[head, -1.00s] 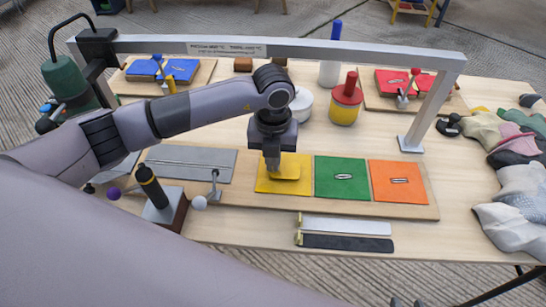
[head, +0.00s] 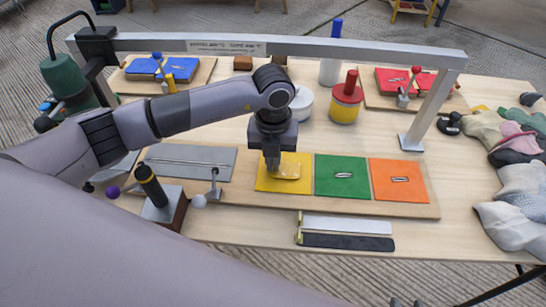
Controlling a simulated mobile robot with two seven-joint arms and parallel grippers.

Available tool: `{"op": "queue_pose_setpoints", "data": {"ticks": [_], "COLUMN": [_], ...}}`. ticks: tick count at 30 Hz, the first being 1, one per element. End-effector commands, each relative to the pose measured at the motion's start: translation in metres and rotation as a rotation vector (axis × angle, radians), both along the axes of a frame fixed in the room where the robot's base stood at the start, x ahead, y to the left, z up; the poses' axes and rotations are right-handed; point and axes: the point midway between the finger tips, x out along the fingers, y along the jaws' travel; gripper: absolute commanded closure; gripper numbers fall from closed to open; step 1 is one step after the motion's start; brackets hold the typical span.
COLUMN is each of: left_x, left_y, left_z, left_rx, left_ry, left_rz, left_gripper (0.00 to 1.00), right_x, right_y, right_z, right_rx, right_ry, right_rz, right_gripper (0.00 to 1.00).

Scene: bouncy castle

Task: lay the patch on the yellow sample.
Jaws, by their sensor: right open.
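The yellow sample (head: 264,183) is a flat yellow square at the left of a row on a wooden board. The patch (head: 289,172) is a small yellow piece with a pale sheen, over the sample's middle. My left gripper (head: 272,169) points down over the sample, its fingers close together at the patch's left end. Its fingers hide part of the patch and the sample's upper edge. I cannot tell whether the whole patch touches the sample. Only the dark tips of my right gripper (head: 405,302) show at the bottom edge, apart and empty.
A green sample (head: 341,189) and an orange sample (head: 400,196), each with a slit, lie to the right on the board (head: 330,208). A metal gantry (head: 300,47) spans the table. A dark-handled tool on a block (head: 160,205) stands left. Two strips (head: 347,232) lie in front.

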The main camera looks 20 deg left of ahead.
Motion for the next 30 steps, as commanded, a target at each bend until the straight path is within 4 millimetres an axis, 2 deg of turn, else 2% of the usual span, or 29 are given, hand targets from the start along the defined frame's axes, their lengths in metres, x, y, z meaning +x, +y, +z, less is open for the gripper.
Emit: {"op": "queue_pose_setpoints", "data": {"ticks": [10, 13, 19, 20, 21, 23, 30], "left_x": [0.0, 0.0, 0.0, 0.0, 0.0, 0.0, -0.0001], "left_y": [0.0002, 0.0002, 0.0001, 0.0001, 0.0001, 0.0001, 0.0001], "left_z": [-0.0013, -0.0013, -0.0014, -0.0014, -0.0014, -0.0015, -0.0014], "left_rx": [0.0, 0.0, 0.0, 0.0, 0.0, 0.0, 0.0], "left_ry": [0.0, 0.0, 0.0, 0.0, 0.0, 0.0, 0.0], "left_rz": [0.0, 0.0, 0.0, 0.0, 0.0, 0.0, 0.0], "left_gripper": [1.0, 0.67, 0.66, 0.63, 0.5, 0.32, 0.32], "right_x": [0.0001, 0.0002, 0.0003, 0.0003, 0.0003, 0.0004, 0.0004], "right_y": [-0.0005, -0.0006, -0.0006, -0.0006, -0.0007, -0.0007, -0.0006], "right_z": [-0.0011, -0.0011, -0.001, -0.001, -0.001, -0.0009, -0.0007], "right_rx": [-0.001, -0.001, -0.001, -0.001, -0.001, -0.001, -0.001], "right_ry": [0.0, 0.0, 0.0, 0.0, 0.0, 0.0, 0.0], "right_rz": [0.0, 0.0, 0.0, 0.0, 0.0, 0.0, 0.0], "right_gripper": [0.57, 0.57, 0.57, 0.57, 0.57, 0.57, 0.57]}}
